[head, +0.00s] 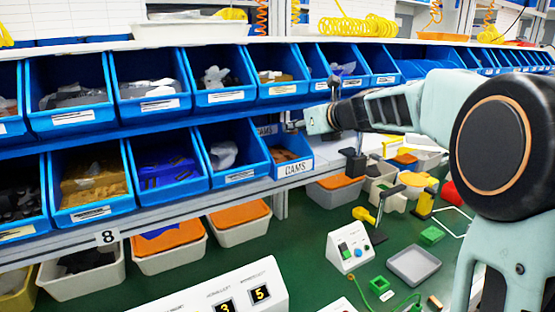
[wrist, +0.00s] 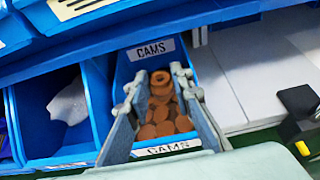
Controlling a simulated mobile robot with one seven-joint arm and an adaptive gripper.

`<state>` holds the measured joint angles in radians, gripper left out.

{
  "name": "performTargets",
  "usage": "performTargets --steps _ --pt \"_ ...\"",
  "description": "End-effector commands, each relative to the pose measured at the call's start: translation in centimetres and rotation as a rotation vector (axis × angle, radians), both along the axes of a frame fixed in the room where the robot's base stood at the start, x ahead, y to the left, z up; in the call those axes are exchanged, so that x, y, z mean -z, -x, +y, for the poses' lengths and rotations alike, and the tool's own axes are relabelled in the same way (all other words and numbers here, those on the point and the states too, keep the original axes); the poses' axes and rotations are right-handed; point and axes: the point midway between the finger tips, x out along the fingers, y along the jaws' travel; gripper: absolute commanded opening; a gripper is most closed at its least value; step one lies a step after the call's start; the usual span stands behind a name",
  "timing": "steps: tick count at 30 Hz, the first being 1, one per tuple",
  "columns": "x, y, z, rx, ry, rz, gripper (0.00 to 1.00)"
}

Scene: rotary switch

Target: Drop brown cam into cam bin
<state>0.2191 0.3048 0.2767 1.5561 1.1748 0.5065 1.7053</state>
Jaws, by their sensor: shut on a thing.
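The cam bin is a blue bin (head: 307,161) labelled CAMS on the lower shelf, holding several brown cams. In the wrist view the bin (wrist: 126,72) is below and around my gripper's fingers, with a pile of cams (wrist: 158,113) inside. My gripper (wrist: 156,80) is over the bin, its two grey fingers pointing into it. A brown cam (wrist: 160,77) with a dark hole shows between the fingertips, and the gripper is shut on it. In the head view my gripper (head: 292,120) is just above the bin; the held cam cannot be made out there.
A blue bin (head: 233,176) with a whitish part stands left of the cam bin. The upper row of blue bins (head: 270,90) is close above. A white surface (wrist: 225,85) and a black-and-yellow tool (wrist: 300,125) are to the right. The green bench (head: 330,215) lies below.

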Motion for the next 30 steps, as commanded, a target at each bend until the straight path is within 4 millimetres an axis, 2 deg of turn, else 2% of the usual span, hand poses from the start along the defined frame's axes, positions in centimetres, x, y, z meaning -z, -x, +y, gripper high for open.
performTargets --steps 1,3,13,14,19,30 --pt "0.94 -0.01 -0.01 0.000 0.000 0.000 0.08" --pt "1.26 -0.01 -0.02 0.000 0.000 0.000 0.08" --pt "1.31 0.00 -0.01 0.000 0.000 0.000 0.08" --pt "1.31 0.00 -0.01 0.000 0.000 0.000 0.23" --pt "1.31 0.00 0.00 0.000 0.000 0.000 0.41" --pt "1.08 0.36 -0.28 0.001 0.001 -0.002 0.41"
